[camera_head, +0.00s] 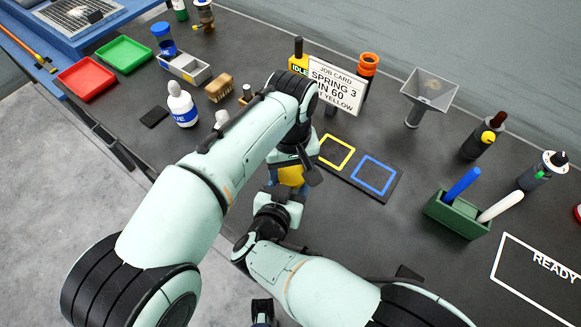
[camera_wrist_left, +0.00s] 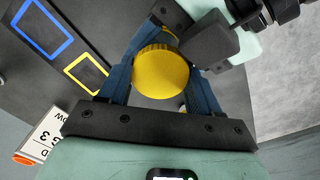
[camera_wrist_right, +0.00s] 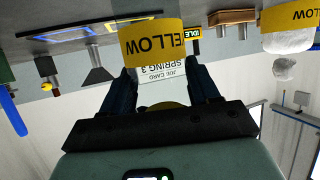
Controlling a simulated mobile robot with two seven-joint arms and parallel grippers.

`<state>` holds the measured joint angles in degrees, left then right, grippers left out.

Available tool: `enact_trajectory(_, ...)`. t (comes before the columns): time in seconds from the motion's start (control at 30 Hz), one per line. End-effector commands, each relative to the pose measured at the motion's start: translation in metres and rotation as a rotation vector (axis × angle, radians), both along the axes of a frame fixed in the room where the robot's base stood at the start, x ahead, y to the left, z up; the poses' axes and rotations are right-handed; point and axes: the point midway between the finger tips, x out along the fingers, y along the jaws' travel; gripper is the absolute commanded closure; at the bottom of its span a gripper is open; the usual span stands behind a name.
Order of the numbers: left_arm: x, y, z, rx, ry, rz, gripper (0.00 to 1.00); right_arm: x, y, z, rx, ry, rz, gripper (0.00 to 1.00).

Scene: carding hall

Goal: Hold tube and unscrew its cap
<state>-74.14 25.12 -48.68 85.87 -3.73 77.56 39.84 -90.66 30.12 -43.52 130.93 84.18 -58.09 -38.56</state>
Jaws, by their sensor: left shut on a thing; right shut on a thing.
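In the head view, something yellow (camera_head: 291,175), the tube or its cap, shows between my two grippers, partly hidden. My left gripper (camera_head: 284,166) reaches it from above. In the left wrist view, my left gripper is shut on a round yellow cap (camera_wrist_left: 160,72), seen end-on between blue fingers. My right gripper (camera_head: 273,202) is just below in the head view. I cannot tell whether the cap is still on the tube's thread.
A job card (camera_head: 336,84) stands behind the grippers. A dark mat with yellow and blue squares (camera_head: 391,197) lies to their right. A green holder (camera_head: 457,214) with pens and a funnel (camera_head: 428,92) stand further right.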

Motion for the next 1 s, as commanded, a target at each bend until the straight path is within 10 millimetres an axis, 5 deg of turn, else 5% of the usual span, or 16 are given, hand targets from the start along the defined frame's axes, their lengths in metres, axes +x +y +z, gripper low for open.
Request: enact_trajectory(1.0, 0.0, 0.0, 0.013, -0.001, 0.0, -0.005, 0.73, 0.0, 0.0, 0.0, 0.0, -0.001, 0.0, 1.0)
